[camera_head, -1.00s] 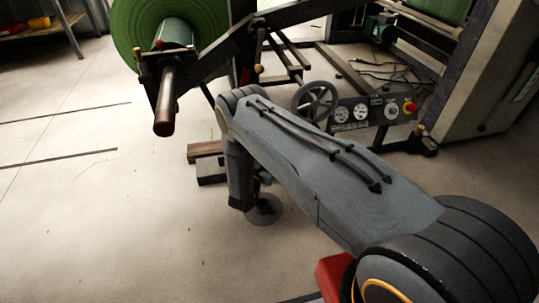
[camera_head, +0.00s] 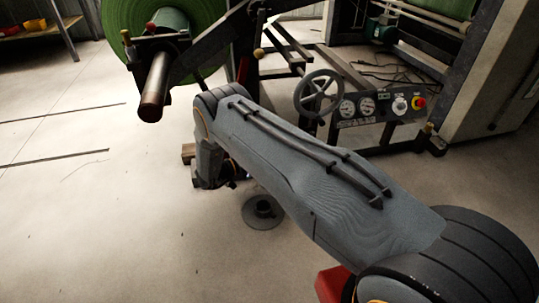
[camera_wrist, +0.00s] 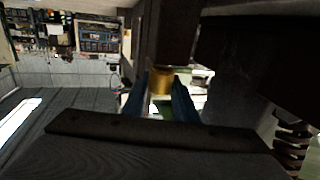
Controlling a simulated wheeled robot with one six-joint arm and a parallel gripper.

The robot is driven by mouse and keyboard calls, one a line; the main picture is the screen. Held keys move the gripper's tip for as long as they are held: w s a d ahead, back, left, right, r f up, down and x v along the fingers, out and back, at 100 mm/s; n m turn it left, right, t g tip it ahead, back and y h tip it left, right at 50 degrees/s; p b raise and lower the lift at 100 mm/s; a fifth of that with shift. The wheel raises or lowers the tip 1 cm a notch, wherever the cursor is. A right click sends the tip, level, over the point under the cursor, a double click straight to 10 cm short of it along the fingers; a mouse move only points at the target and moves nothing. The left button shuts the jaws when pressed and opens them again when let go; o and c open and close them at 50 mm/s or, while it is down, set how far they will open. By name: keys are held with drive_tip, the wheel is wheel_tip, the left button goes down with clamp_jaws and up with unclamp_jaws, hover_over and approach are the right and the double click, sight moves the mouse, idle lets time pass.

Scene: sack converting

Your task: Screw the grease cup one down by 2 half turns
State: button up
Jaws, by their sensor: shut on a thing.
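In the wrist view a small brass-coloured grease cup (camera_wrist: 160,79) sits under a dark machine part. The blue fingers of my gripper (camera_wrist: 160,88) stand on either side of it and are shut on it. In the head view my gripper and this cup are hidden behind my own arm. Another brass-coloured cup or knob (camera_head: 259,53) shows on the dark frame beside the green roll. I cannot tell from the pictures how far the held cup is screwed down.
A green roll (camera_head: 112,22) hangs on a shaft (camera_head: 155,88) at the upper left. A handwheel (camera_head: 318,93) and a gauge panel (camera_head: 380,107) are on the machine at the right. A round base (camera_head: 263,212) stands on the floor. The floor at the left is mostly clear.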

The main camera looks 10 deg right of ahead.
idle(0.4)
drive_tip(key=o, duration=1.1)
drive_tip(key=shift+d, duration=0.1)
drive_tip(key=shift+c, duration=0.2)
drive_tip(key=p+v, duration=0.2)
drive_tip(key=v, duration=0.6)
drive_tip(key=shift+w+d, duration=0.1)
